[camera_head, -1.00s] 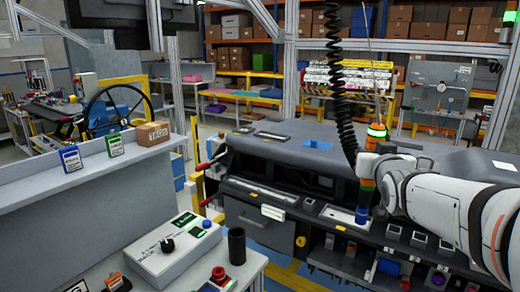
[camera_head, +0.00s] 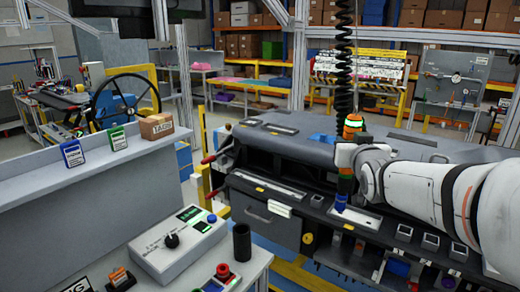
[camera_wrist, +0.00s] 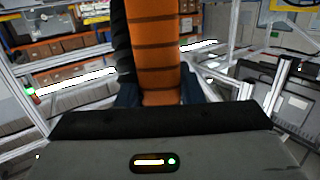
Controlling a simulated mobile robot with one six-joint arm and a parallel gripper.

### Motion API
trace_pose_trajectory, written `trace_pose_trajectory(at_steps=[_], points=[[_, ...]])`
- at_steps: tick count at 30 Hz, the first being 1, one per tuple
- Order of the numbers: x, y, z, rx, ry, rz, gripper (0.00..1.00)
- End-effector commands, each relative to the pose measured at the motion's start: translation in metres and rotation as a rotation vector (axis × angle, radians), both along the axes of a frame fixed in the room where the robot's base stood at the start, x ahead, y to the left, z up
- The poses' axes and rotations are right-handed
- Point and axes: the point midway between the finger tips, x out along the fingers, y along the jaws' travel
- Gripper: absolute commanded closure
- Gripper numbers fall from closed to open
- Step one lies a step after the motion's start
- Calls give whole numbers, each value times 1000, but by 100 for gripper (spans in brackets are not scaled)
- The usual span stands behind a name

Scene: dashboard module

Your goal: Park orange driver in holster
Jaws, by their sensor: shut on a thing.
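The orange driver (camera_head: 353,124) hangs upright below a black coiled cord, with a green-lit band near its top and a blue tip (camera_head: 341,202) at its bottom. My gripper (camera_head: 347,157) is shut around its body. In the wrist view the ribbed orange body (camera_wrist: 154,50) stands between my dark fingers. The tip appears in front of a light panel on the dashboard; I cannot tell the gap. A dark upright open cup (camera_head: 241,242), which looks like the holster, stands on the grey bench at lower left, apart from the driver.
The dashboard module (camera_head: 400,148) lies behind and below my arm. A control box (camera_head: 180,240) with a black knob and a red button (camera_head: 222,270) flank the cup. A grey ledge (camera_head: 90,178) carries small boxes. The coiled cord (camera_head: 344,70) rises from the driver.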

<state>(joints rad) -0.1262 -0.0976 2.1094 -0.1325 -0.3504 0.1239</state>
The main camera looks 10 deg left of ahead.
Motion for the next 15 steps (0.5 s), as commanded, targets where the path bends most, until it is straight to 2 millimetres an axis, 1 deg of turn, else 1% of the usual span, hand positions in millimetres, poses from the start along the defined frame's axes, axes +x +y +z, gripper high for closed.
trace_pose_trajectory(at_steps=[1, 2, 5, 6, 7, 8, 9, 12, 15], points=[[3, 21, -1, 0, 4, 37, 100], [5, 33, -2, -2, 5, 56, 100], [8, 75, -7, 0, 7, 127, 100], [9, 93, -9, 1, 6, 156, 100], [9, 107, -11, 0, 5, 178, 100], [8, 121, -13, -1, 6, 201, 100], [7, 139, -16, -2, 6, 230, 100], [1, 183, -22, -2, 6, 299, 100], [-7, 218, -28, -3, 5, 355, 100]])
